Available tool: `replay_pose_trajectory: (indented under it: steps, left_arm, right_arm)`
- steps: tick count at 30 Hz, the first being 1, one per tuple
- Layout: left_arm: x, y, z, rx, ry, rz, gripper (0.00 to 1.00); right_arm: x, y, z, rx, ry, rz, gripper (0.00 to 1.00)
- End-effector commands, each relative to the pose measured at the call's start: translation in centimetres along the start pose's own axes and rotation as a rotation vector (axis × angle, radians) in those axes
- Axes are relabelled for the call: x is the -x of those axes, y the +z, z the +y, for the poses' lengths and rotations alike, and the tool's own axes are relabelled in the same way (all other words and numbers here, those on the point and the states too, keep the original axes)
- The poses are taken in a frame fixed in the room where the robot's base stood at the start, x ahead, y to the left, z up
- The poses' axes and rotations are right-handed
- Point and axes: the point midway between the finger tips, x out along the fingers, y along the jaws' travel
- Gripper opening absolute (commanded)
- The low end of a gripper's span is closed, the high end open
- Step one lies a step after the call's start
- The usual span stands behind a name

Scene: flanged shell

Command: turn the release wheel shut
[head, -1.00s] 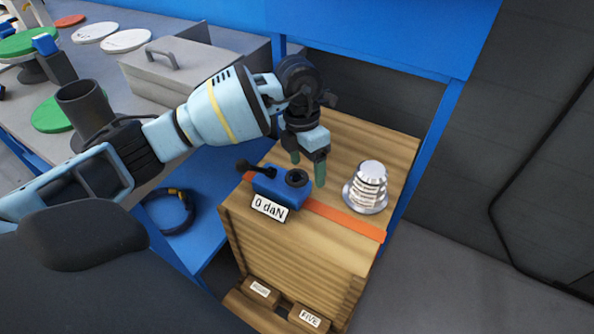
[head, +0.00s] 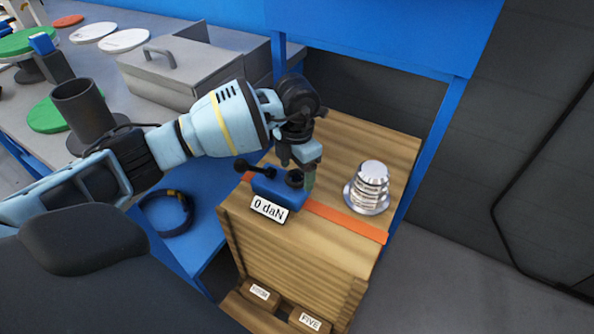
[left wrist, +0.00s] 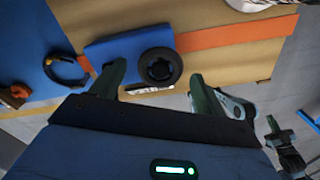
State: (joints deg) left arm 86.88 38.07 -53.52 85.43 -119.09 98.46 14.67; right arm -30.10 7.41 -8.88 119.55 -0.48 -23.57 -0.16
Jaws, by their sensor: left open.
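The release wheel (head: 294,179) is a small black round knob on top of a blue block (head: 290,197) with a "0 daN" label (head: 269,208). The wheel also shows in the left wrist view (left wrist: 160,67). My left gripper (head: 302,180) points down at the wheel, with green fingertips. In the left wrist view the open fingers (left wrist: 155,85) stand apart, one on each side of the wheel's near part. I cannot tell whether they touch it.
The block sits on a wooden crate (head: 345,250) with an orange strap (head: 345,221) across it. A silver flanged shell (head: 371,187) stands on the crate right of the block. A grey box with a handle (head: 180,72) stands on the bench behind my left arm.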

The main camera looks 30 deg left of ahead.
Motion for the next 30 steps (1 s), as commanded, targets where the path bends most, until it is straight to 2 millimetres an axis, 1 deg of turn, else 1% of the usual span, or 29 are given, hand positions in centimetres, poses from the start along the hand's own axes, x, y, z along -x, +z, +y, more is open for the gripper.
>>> replay_pose_trajectory:
  steps: [3, 11, 14, 21, 22, 30]
  left_arm:
    - [-0.68, -0.03, -0.02, -0.001, -0.001, 0.001, 0.75]
    - [-0.78, -0.01, -0.03, -0.001, 0.000, 0.000, 0.75]
    - [-0.77, 0.00, -0.03, -0.001, 0.000, 0.000, 0.64]
    - [-0.75, 0.00, -0.03, -0.001, 0.000, 0.000, 0.33]
    - [-0.75, 0.00, -0.03, -0.001, 0.000, 0.000, 0.30]
    - [-0.69, 0.03, -0.01, -0.029, 0.000, -0.001, 0.30]
  right_arm:
    - [-0.07, 0.07, 0.00, -0.001, 0.000, -0.001, 0.00]
    - [-0.14, -0.04, -0.08, -0.006, 0.001, 0.000, 0.00]
    - [-0.16, -0.08, -0.10, -0.007, 0.002, 0.001, 0.00]
    - [-0.17, -0.11, -0.12, -0.008, 0.002, 0.002, 0.00]
    - [-0.17, -0.10, -0.11, -0.008, 0.002, 0.002, 0.00]
    - [-0.16, -0.15, -0.11, -0.008, 0.002, 0.002, 0.00]
